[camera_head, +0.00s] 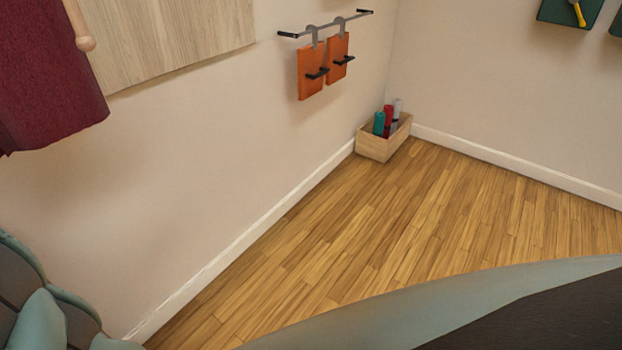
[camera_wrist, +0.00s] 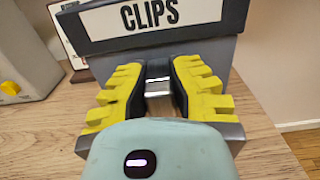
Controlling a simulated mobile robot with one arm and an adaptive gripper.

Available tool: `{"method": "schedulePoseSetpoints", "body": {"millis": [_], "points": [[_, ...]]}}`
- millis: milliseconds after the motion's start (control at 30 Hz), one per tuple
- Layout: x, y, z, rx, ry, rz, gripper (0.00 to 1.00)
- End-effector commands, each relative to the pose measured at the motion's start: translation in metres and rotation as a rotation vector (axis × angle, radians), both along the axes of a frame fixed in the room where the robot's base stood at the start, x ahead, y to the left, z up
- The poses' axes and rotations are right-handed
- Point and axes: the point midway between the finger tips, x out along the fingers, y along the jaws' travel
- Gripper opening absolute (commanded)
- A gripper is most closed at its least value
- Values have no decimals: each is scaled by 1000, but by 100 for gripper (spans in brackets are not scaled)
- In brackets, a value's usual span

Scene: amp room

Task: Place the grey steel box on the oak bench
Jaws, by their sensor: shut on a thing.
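The grey steel box (camera_wrist: 222,52) fills the upper middle of the wrist view, its white label reading CLIPS. My gripper (camera_wrist: 158,88) has its yellow-padded fingers in front of the box, shut on a small shiny part between them that looks like the box's handle. The box stands over a pale wood-grain top (camera_wrist: 40,140), which looks like the oak bench. Whether its underside touches that top is hidden. The head view shows neither the box nor my gripper.
In the wrist view, a light grey case with a yellow knob (camera_wrist: 10,88) stands at the left. The head view shows a wooden crate with rolls (camera_head: 378,148) in the corner, orange hanging pieces (camera_head: 311,72), a dark red cloth (camera_head: 45,80) and clear floor (camera_head: 400,215).

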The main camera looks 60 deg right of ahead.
Motion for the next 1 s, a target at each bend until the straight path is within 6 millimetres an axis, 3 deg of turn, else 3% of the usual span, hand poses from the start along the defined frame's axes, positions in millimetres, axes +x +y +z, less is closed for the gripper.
{"method": "schedulePoseSetpoints", "body": {"millis": [300,600,633,800,1000], "points": [[0,1,-29,-4,-3,3,0],[0,1,-33,1,-3,1,0],[0,1,-34,2,0,1,23],[0,1,-34,1,0,1,41],[0,1,-34,1,0,1,41]]}}
